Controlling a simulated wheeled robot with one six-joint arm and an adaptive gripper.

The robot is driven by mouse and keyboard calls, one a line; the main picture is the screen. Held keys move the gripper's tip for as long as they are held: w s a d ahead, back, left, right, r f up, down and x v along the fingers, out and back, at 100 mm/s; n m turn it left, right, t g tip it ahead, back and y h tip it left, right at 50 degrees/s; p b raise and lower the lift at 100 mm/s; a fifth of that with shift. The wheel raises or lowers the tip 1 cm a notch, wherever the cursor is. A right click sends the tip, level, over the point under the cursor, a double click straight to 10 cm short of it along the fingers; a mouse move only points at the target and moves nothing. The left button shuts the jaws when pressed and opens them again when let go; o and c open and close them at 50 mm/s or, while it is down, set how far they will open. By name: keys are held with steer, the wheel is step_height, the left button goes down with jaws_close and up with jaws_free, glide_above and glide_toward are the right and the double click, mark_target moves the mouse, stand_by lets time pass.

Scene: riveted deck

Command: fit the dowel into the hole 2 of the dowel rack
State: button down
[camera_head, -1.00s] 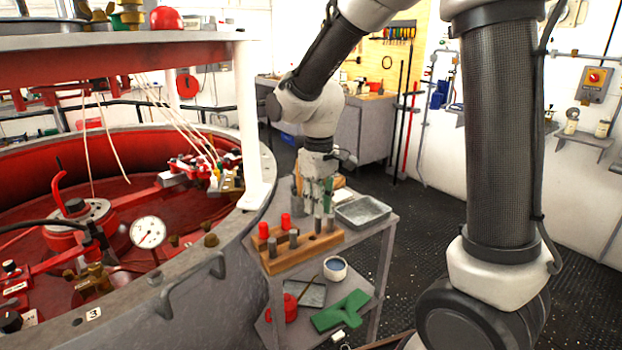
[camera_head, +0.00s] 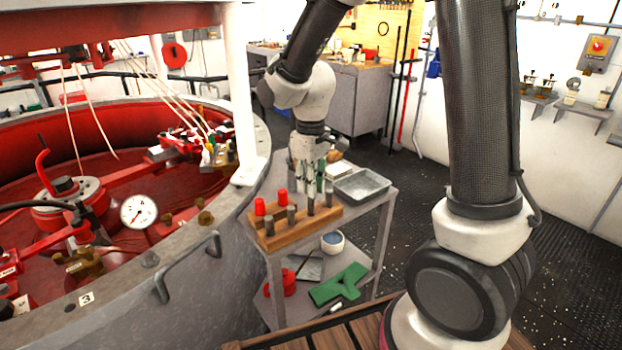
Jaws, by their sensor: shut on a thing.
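The wooden dowel rack (camera_head: 297,229) stands on the top of a grey metal cart. Several grey dowels stand along it, one at the left end (camera_head: 268,226) and one near the middle (camera_head: 291,215). Two red-topped pegs, one at the left (camera_head: 259,206) and one further right (camera_head: 282,196), stand at its back side. My gripper (camera_head: 312,188) points down over the right part of the rack, shut on a grey dowel (camera_head: 311,206). The dowel looks upright. I cannot tell whether its lower end is in a hole. The hole numbers are too small to read.
A grey metal tray (camera_head: 362,185) lies right of the rack. A large grey drum rim (camera_head: 215,215) stands close at left.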

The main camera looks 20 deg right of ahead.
mark_target(311, 202)
steer(key=shift+f, duration=1.75)
stand_by(1.1)
steer(key=c, duration=1.3)
jaws_free()
step_height(311, 202, up, 12)
steer(key=s+d+r+m+t, duration=0.1)
steer(key=s+d+r+m, duration=0.1)
steer(key=s+d, duration=0.3)
steer(key=s+d+r+m+t, duration=0.2)
steer(key=s+d+r, duration=0.1)
steer(key=s+d, duration=0.2)
steer(key=s+d+r+m+t, duration=0.1)
steer(key=s+d+r+m, duration=0.1)
steer(key=s+d, duration=0.3)
steer(key=shift+s+r+m, duration=0.15)
steer(key=shift+s, duration=0.85)
steer(key=shift+s+r+m, duration=0.15)
steer(key=shift+s, duration=0.85)
